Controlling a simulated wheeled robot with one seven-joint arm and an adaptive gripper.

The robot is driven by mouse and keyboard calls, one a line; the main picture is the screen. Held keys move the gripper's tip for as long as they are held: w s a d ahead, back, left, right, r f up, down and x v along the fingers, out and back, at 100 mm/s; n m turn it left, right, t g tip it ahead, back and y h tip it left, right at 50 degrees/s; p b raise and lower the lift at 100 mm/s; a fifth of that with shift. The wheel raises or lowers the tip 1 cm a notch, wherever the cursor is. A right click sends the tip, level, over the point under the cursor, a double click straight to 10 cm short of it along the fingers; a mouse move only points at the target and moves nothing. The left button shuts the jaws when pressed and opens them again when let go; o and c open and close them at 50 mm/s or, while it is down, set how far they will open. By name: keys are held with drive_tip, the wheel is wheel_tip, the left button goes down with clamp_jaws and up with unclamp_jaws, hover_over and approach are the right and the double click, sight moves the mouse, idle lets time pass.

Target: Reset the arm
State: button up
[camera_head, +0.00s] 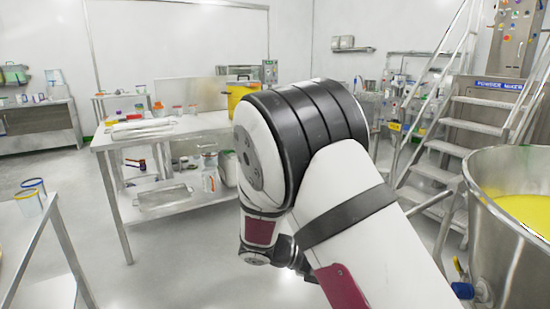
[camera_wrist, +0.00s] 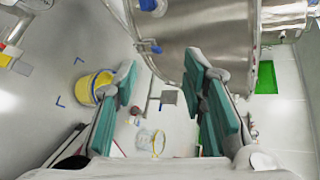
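My arm (camera_head: 290,160) reaches across the middle of the head view, its white and black elbow hiding part of the room behind it. My gripper is not clearly visible in the head view. In the wrist view my gripper (camera_wrist: 162,100) shows two teal-padded fingers spread well apart. Nothing is held between them. Floor and small blurred items show through the gap.
A large steel vessel with yellow contents (camera_head: 520,210) stands close on the right, beside metal stairs (camera_head: 475,125). A steel table (camera_head: 170,130) stands behind my arm; another table edge (camera_head: 35,235) is at left. In the wrist view, a yellow bucket (camera_wrist: 88,88) stands on the floor. Open floor lies between the tables.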

drive_tip(key=s+d+r+m+g+y, duration=0.1)
drive_tip(key=s+d+r+m+y, duration=0.25)
drive_tip(key=s+r+m, duration=0.4)
drive_tip(key=s+d+r+m+g+y, duration=0.2)
drive_tip(key=s+r+m+y, duration=0.3)
drive_tip(key=s+m, duration=0.55)
drive_tip(key=s+a+r+m+t+y, duration=0.1)
drive_tip(key=s+a+m+t+y, duration=0.15)
drive_tip(key=s+m, duration=0.5)
drive_tip(key=s+a+r+m+t+y, duration=0.1)
drive_tip(key=s+a+m+y, duration=0.15)
drive_tip(key=s+m, duration=0.5)
wheel_tip(320, 180, up, 18)
drive_tip(key=t+p, duration=0.3)
drive_tip(key=p, duration=1.3)
drive_tip(key=shift+w+d+f, duration=0.25)
drive_tip(key=shift+w, duration=0.1)
